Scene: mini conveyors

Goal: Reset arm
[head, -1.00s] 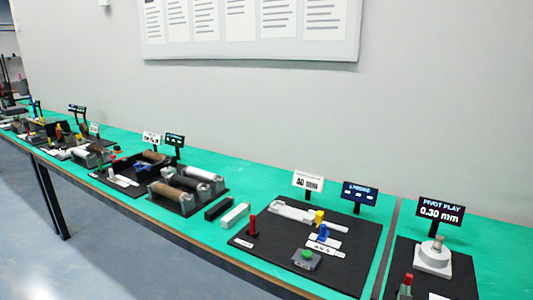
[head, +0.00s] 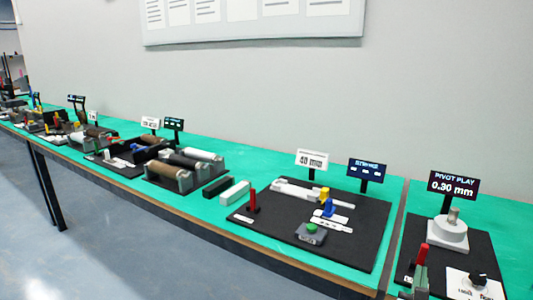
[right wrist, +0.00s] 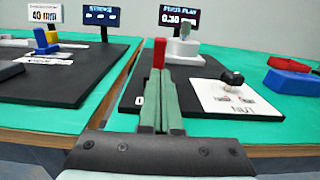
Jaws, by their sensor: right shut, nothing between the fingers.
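My right gripper (head: 421,271) is at the bottom right of the head view, over the near left part of the right-hand black board (head: 462,247). In the right wrist view my right gripper (right wrist: 161,82) has its two grey-green fingers together, shut and empty. A red upright post (head: 424,253) shows just above the fingertips in the head view, and the red post (right wrist: 159,53) also shows there in the right wrist view. The fingers hide its lower part, and I cannot tell whether they touch it. My left gripper is not in view.
Several roller conveyors stand farther left along the green bench.

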